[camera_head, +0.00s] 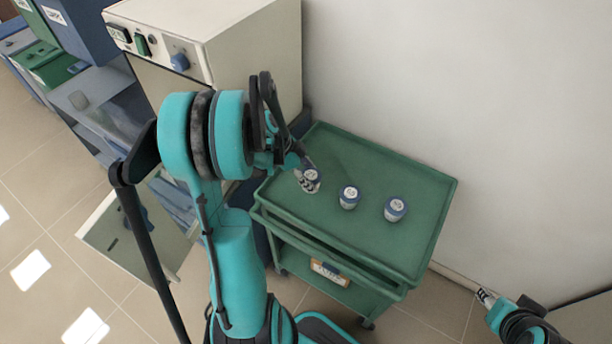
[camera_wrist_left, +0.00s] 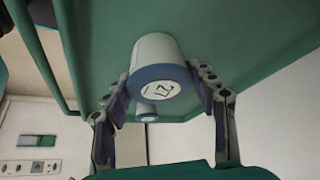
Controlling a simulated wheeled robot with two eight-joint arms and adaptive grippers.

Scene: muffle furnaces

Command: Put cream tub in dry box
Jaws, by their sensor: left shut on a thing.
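Three white tubs with blue-grey lids stand on the green cart's top tray. The leftmost tub (camera_head: 312,177) is at my left gripper (camera_head: 306,178). In the left wrist view this tub (camera_wrist_left: 158,62) shows its blue lid between the two fingers of the left gripper (camera_wrist_left: 162,100), which is shut on it. The middle tub (camera_head: 349,196) and the right tub (camera_head: 396,209) stand apart from it. I cannot tell from the labels which tub is cream. My right gripper (camera_head: 486,297) is at the lower right, small and away from the cart. I cannot identify the dry box for sure.
The green cart (camera_head: 430,215) stands against the white wall. A cream furnace (camera_head: 245,40) with a switch panel is behind my left arm. A pale open panel (camera_head: 115,235) juts out at the left. Blue and green labelled boxes (camera_head: 50,65) are at the upper left.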

